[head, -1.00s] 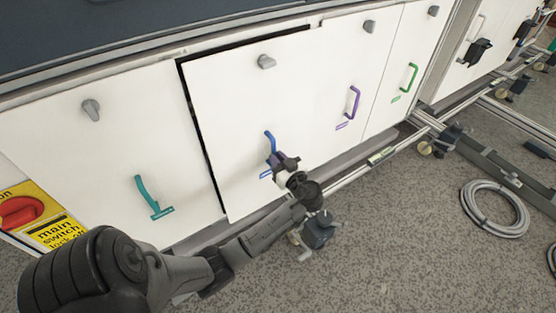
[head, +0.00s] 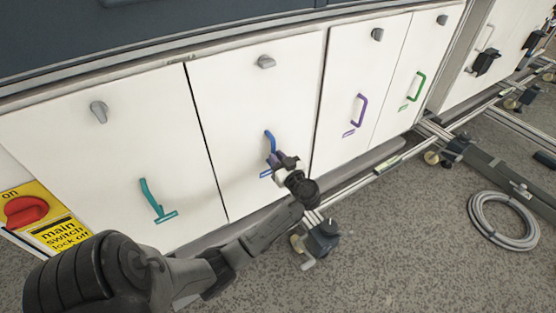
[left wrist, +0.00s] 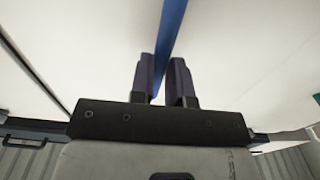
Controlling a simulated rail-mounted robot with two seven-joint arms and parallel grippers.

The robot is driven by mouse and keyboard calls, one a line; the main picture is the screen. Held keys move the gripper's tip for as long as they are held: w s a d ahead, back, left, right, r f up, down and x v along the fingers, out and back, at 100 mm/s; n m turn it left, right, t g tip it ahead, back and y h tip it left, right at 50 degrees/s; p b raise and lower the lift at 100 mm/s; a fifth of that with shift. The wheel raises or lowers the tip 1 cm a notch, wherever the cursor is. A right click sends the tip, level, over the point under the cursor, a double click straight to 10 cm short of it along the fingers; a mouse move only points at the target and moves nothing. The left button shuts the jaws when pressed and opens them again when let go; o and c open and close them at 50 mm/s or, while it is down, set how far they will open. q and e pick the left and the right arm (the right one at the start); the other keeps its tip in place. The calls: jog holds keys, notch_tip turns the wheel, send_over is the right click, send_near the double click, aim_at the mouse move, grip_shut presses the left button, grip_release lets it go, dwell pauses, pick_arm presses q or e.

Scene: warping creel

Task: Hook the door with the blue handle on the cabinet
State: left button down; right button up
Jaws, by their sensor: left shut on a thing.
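The door with the blue handle (head: 230,105) is a white panel on the cabinet (head: 100,80). It sits about level with the doors beside it, with a thin dark gap along its left edge. My left gripper (head: 277,160) is shut on the lower part of the blue handle (head: 269,141). In the left wrist view the two dark fingers (left wrist: 165,80) stand either side of the blue handle (left wrist: 170,40). A grey latch knob (head: 266,62) is at the door's top. My right gripper is not in view.
Neighbouring doors carry a teal handle (head: 152,200), a purple handle (head: 360,108) and a green handle (head: 419,84). A red main switch (head: 25,210) is at the left. A rail (head: 350,178) runs along the cabinet's foot. A coiled grey hose (head: 503,221) lies on the floor.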

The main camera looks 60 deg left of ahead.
pick_arm(q)
jog(key=shift+a, duration=0.3)
dwell(0.9)
jog(key=c, duration=1.4)
grip_release()
jog(key=shift+a, duration=0.15)
jog(key=o, duration=0.4)
jog(key=shift+a+r, duration=0.1)
jog(key=shift+a, duration=0.15)
jog(key=d+p, duration=0.1)
jog(key=d, duration=0.3)
jog(key=d+p, duration=0.2)
jog(key=d, duration=0.3)
jog(key=w+d+p, duration=0.1)
jog(key=d+p, duration=0.1)
jog(key=d, duration=0.3)
jog(key=shift+w+d+f, duration=0.1)
jog(key=shift+f, duration=0.1)
